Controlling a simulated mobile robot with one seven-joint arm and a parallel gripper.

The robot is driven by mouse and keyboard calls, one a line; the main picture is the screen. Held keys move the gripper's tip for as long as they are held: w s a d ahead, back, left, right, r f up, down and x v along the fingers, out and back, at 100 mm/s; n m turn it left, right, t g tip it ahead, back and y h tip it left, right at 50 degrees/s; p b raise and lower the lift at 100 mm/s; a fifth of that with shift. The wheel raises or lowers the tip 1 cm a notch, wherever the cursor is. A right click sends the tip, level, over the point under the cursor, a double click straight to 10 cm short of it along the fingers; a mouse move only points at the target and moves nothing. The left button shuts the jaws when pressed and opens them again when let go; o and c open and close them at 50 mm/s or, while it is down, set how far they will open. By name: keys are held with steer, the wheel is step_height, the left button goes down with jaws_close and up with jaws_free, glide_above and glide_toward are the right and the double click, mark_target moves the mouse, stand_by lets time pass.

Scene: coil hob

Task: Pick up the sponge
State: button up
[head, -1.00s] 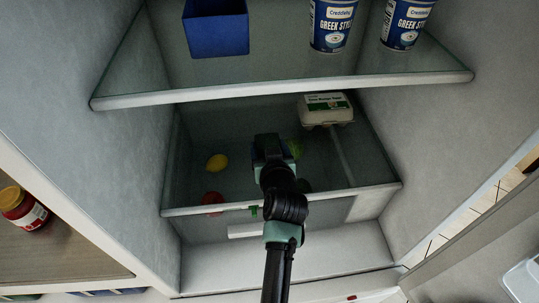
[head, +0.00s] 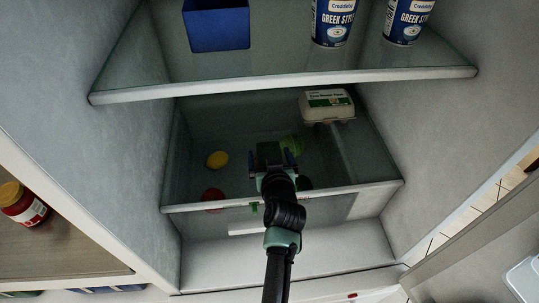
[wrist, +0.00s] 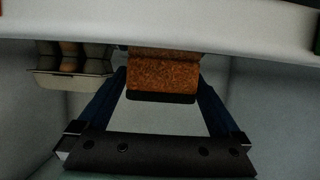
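The sponge (wrist: 163,77), a rough orange-brown block with a dark lower band, shows in the middle of the wrist view. Its upper part runs up to a white shelf edge, which cuts off the view. My gripper (wrist: 163,88) is open, with one blue finger left of the sponge and one right of it; I cannot tell whether either touches it. In the head view my gripper (head: 271,157) reaches into the lower fridge compartment, and I cannot make out the sponge there.
An egg carton (head: 326,105) stands at the back right. The glass shelf (head: 280,86) above holds yogurt tubs (head: 332,22) and a blue box (head: 217,28).

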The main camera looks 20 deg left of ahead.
stand_by(0.3)
steer(key=a+b+v, duration=0.1)
steer(key=v, duration=1.2)
glide_toward(270, 154)
steer(key=x, duration=0.4)
steer(key=shift+a+f, duration=0.4)
steer(key=shift+a, duration=0.05)
steer(key=shift+d+x, duration=0.15)
steer(key=shift+x, duration=1.25)
steer(key=shift+d+x, duration=0.15)
steer(key=shift+x, duration=1.3)
steer(key=shift+w+f, duration=0.1)
steer(key=c, duration=1.4)
steer(key=shift+o, duration=0.2)
step_height(270, 154, up, 10)
steer(key=shift+r+p, duration=0.1)
steer(key=shift+p, duration=0.2)
steer(key=o, duration=0.8)
steer(key=c, duration=0.6)
